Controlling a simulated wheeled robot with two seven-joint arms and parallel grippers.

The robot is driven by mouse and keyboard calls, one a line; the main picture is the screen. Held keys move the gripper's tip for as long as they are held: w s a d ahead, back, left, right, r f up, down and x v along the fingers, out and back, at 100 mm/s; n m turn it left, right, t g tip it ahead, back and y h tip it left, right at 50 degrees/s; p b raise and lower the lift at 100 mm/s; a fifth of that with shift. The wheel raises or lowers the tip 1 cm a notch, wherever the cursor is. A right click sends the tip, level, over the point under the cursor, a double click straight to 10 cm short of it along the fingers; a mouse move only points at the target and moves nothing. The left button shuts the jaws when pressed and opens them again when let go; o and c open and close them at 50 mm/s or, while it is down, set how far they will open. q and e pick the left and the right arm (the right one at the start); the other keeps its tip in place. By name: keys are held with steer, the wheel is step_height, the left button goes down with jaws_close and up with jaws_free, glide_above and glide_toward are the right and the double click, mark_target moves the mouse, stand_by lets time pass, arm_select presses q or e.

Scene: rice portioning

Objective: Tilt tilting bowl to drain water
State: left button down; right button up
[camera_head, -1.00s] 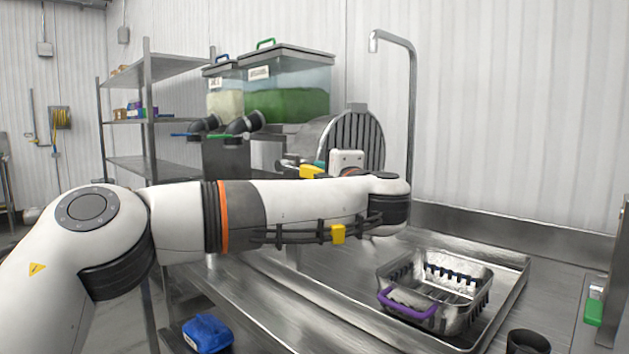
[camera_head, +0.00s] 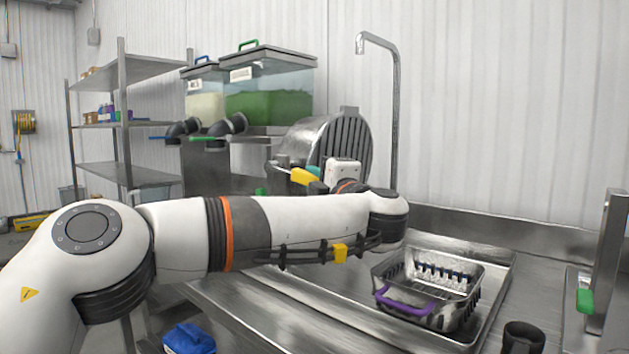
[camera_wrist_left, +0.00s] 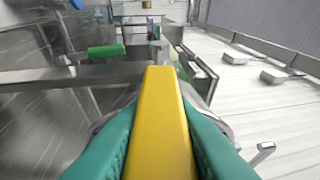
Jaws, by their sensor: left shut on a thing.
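The tilting bowl (camera_head: 309,143) is a round steel vessel with a ribbed face, standing left of the tall tap in the head view. Its yellow handle (camera_head: 304,177) points left and also fills the middle of the left wrist view (camera_wrist_left: 160,120). My left gripper (camera_head: 320,170) is shut on this handle, with its teal fingers on both sides of it. The bowl appears tilted; its inside and any water are hidden from me. My right gripper is not in view.
A steel basket (camera_head: 452,318) with a purple handle stands in the sink tray (camera_head: 497,283). A tall steel tap (camera_head: 394,110) rises behind. Two clear bins (camera_head: 268,88) stand at the back left. A blue item (camera_head: 189,339) lies low in front.

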arm_select(q)
steer(key=c, duration=1.2)
jaws_free()
steer(key=shift+c, duration=0.2)
steer(key=v, duration=1.2)
steer(key=shift+b, duration=0.4)
steer(key=shift+d+f, duration=0.1)
